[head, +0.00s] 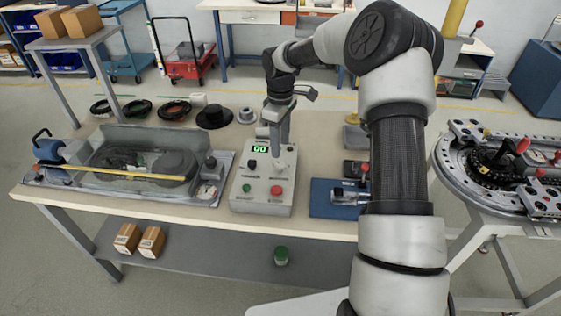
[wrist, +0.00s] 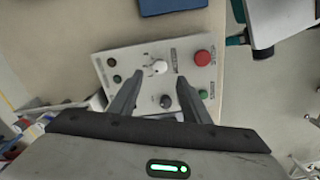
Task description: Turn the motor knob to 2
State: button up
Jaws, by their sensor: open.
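The grey control box (head: 262,207) stands on the table, with a green "00" display (head: 260,149), a dark knob (head: 252,163), a green button (head: 246,188) and a red button (head: 276,190). The wrist view shows its top face with a white knob (wrist: 157,67) and the dark knob (wrist: 166,101). I cannot read which is the motor knob or any scale marks. My gripper (wrist: 160,78) is open and points down over the box. The white knob appears between and slightly beyond its fingertips; contact cannot be told.
A clear-covered tank rig (head: 130,155) stands left of the box. Black rings and a dark flanged part (head: 214,117) lie behind. A round ring-track table (head: 500,180) stands at far right.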

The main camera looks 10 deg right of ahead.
aim_at(281, 164)
notch_tip(281, 164, down, 8)
jog(key=shift+f, duration=0.1)
dwell(0.4)
jog(key=c, duration=1)
